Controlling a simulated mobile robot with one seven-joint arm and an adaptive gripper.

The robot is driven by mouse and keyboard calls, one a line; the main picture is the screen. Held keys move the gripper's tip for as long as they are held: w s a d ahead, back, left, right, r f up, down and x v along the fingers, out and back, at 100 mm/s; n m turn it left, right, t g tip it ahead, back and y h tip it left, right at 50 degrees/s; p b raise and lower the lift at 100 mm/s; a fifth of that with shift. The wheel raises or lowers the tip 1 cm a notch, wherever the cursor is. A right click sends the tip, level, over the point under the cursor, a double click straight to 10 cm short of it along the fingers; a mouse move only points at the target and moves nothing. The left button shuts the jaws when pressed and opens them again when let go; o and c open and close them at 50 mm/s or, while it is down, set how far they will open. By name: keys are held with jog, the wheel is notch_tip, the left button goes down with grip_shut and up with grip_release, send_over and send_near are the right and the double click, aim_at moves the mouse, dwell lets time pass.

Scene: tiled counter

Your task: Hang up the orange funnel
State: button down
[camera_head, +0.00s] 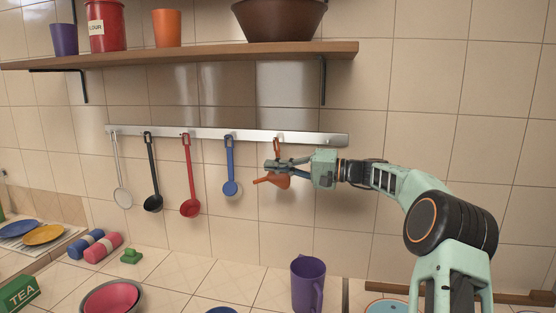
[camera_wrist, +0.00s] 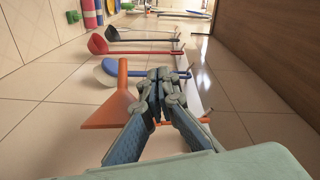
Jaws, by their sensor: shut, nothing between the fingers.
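The orange funnel (camera_head: 277,181) is at the right part of the metal wall rail (camera_head: 215,137), below its rightmost hook. Its handle runs up to the rail, and its spout points left. In the wrist view the funnel's cone (camera_wrist: 108,112) is left of my fingers, and its handle reaches right to the rail. My gripper (camera_head: 268,165) is in front of the handle, just above the cone. In the wrist view its fingertips (camera_wrist: 160,77) are together with nothing held. My fingers hide part of the handle, so I cannot tell exactly how it sits on the hook.
A blue ladle (camera_head: 230,187), red ladle (camera_head: 189,207), black ladle (camera_head: 152,202) and white utensil (camera_head: 122,197) hang left of the funnel. A wooden shelf (camera_head: 200,55) juts out above. A purple mug (camera_head: 307,283) stands on the counter below. The wall right of the rail is clear.

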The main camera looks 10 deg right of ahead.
jog(key=shift+w+d+p, duration=0.3)
jog(key=shift+w+p, duration=0.4)
jog(key=shift+p, duration=0.4)
jog(key=shift+w+d+p, duration=0.25)
jog(key=shift+w+p, duration=0.4)
jog(key=shift+p, duration=0.5)
jog(key=shift+w+d+p, duration=0.3)
jog(key=shift+w+p, duration=0.4)
jog(key=shift+p, duration=0.4)
jog(key=shift+s+a+b, duration=0.2)
jog(key=shift+s+b, duration=0.3)
jog(key=shift+b, duration=0.55)
jog(key=shift+s+a+b, duration=0.15)
jog(key=shift+s+b, duration=0.3)
jog(key=shift+b, duration=0.6)
dwell(2.6)
